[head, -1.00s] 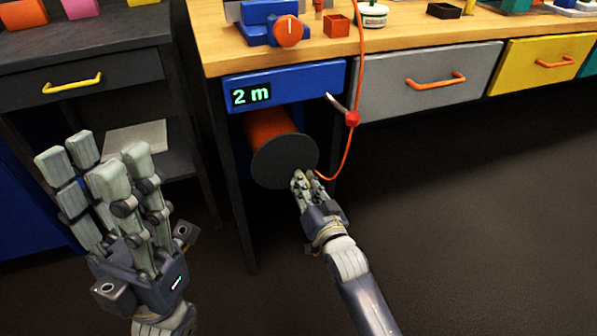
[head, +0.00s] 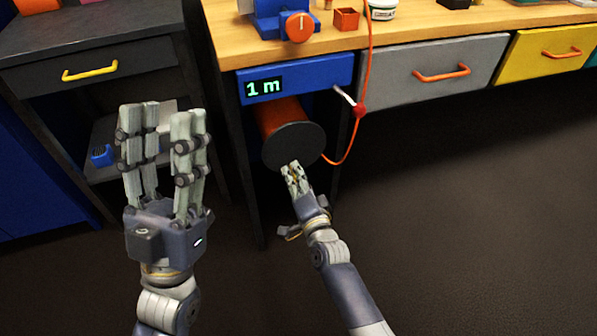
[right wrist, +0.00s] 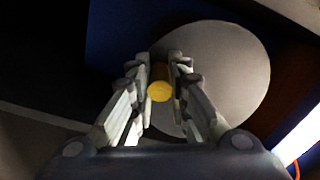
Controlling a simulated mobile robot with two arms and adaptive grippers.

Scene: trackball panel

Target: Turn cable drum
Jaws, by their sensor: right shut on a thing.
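The cable drum (head: 294,144) has a dark round end disc and an orange cable-wound body, under the workbench's blue panel. A display (head: 263,88) on the panel reads "1 m". My right gripper (head: 292,172) is at the lower edge of the disc. In the right wrist view the drum's disc (right wrist: 230,75) looks grey, and my right gripper (right wrist: 161,75) is shut on a yellow crank knob (right wrist: 160,91) in front of it. The knob is hidden by the fingers in the head view. My left gripper (head: 162,125) is raised at the left, open and empty.
An orange cable (head: 366,70) runs from the drum up past a red ball (head: 360,110) on a short metal arm. The grey drawer (head: 440,75) and yellow drawer (head: 555,58) are to the right. A dark cabinet (head: 95,60) stands at left. Dark floor is free in front.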

